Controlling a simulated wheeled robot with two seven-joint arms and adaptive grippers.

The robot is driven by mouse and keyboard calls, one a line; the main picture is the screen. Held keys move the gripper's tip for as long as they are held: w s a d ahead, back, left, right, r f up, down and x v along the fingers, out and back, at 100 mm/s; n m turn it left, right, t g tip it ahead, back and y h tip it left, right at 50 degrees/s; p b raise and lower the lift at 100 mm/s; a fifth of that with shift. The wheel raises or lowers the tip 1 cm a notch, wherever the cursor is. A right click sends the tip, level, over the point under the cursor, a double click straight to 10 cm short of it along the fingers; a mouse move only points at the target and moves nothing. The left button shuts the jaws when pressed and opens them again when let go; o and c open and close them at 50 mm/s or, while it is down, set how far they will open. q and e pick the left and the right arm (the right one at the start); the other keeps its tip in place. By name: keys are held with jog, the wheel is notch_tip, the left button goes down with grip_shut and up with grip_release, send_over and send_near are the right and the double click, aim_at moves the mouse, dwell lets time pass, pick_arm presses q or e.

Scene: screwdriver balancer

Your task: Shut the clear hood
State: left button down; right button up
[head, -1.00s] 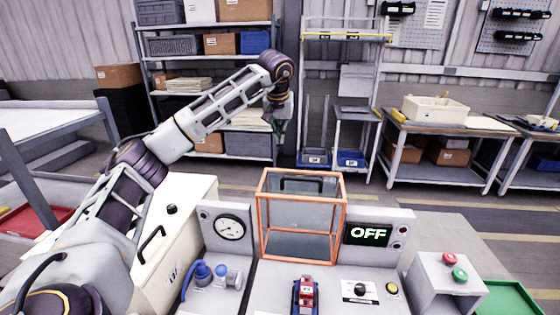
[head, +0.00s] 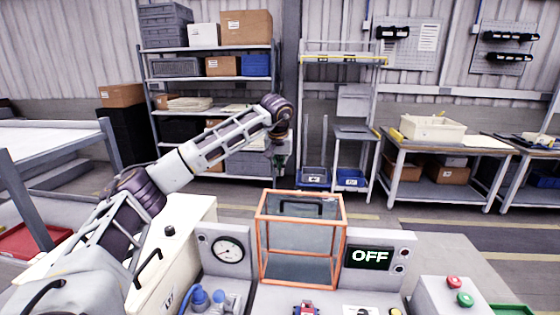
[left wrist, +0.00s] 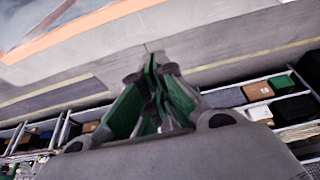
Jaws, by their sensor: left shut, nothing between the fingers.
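The clear hood (head: 299,243) has orange edges and a black handle. It stands tilted up at the back of the machine, between the gauge panel (head: 227,249) and the panel reading OFF (head: 370,257). The deck in front is uncovered, with a red tool (head: 306,308) on it, cut by the lower edge. My left gripper (head: 279,165) is shut and empty, pointing down above and behind the hood, apart from it. In the left wrist view its green-padded fingers (left wrist: 155,75) are together, and the hood's orange edge (left wrist: 75,38) crosses the upper left. My right gripper is not in view.
Blue fittings (head: 208,298) lie on the deck at left. A box with red and green buttons (head: 450,296) stands at right. Shelving (head: 210,78) and benches (head: 440,165) stand well behind, with open floor between.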

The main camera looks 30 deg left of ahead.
pick_arm(q)
jog(key=shift+s+d+f+p, duration=0.15)
jog(key=shift+s+f, duration=0.2)
jog(key=shift+f, duration=0.4)
jog(key=shift+s+d+f+p, duration=0.15)
jog(key=shift+s+f, duration=0.2)
jog(key=shift+f, duration=0.4)
jog(key=shift+s+d+f+p, duration=0.15)
jog(key=shift+s+f, duration=0.2)
jog(key=shift+f, duration=0.4)
